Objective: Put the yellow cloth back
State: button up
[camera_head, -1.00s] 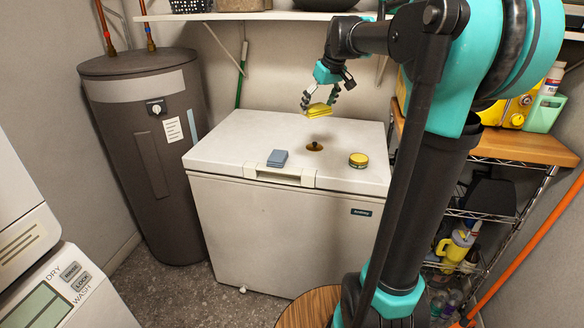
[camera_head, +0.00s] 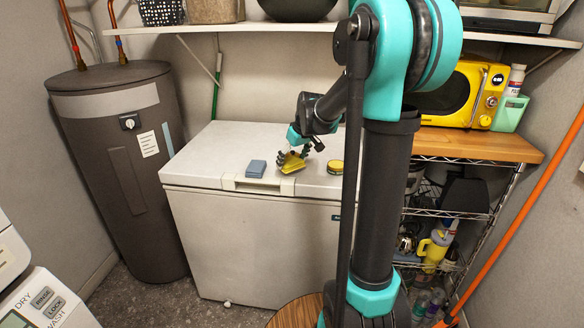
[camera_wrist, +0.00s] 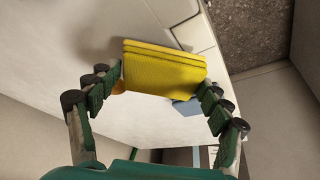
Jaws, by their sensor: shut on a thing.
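The yellow cloth (camera_head: 292,165) is a folded, layered pad. My gripper (camera_head: 297,158) is shut on it, low over the white chest freezer's lid (camera_head: 222,148). In the wrist view the cloth (camera_wrist: 165,66) spans between the two fingertips and looks tilted. I cannot tell whether it touches the lid. A folded blue-grey cloth (camera_head: 256,168) lies on the lid to the left; part of it shows behind the yellow cloth in the wrist view (camera_wrist: 187,106). A small orange-brown bit (camera_wrist: 118,88) shows by the left fingertip, mostly hidden.
A round yellow-topped tin (camera_head: 335,166) sits on the lid, right of my gripper. A wall shelf (camera_head: 270,27) hangs above. A grey water heater (camera_head: 115,170) stands left. A wooden-topped rack (camera_head: 480,146) with a yellow microwave (camera_head: 452,98) stands right. The lid's left back is clear.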

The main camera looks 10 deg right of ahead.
aim_at(294, 163)
jog(key=shift+f, duration=1.45)
jog(key=shift+f, duration=0.1)
jog(key=o, duration=1.1)
jog(key=shift+o, duration=0.2)
jog(key=v, duration=1.2)
jog(key=s+d+f+m+h, duration=0.1)
jog(key=s+f+m, duration=0.1)
jog(key=s+f, duration=0.7)
jog(key=s+f+m+h, duration=0.1)
jog(key=s+f+m, duration=0.2)
jog(key=s+f, duration=0.7)
jog(key=s, duration=0.6)
jog(key=shift+s+d, duration=0.35)
jog(key=shift+d, duration=0.05)
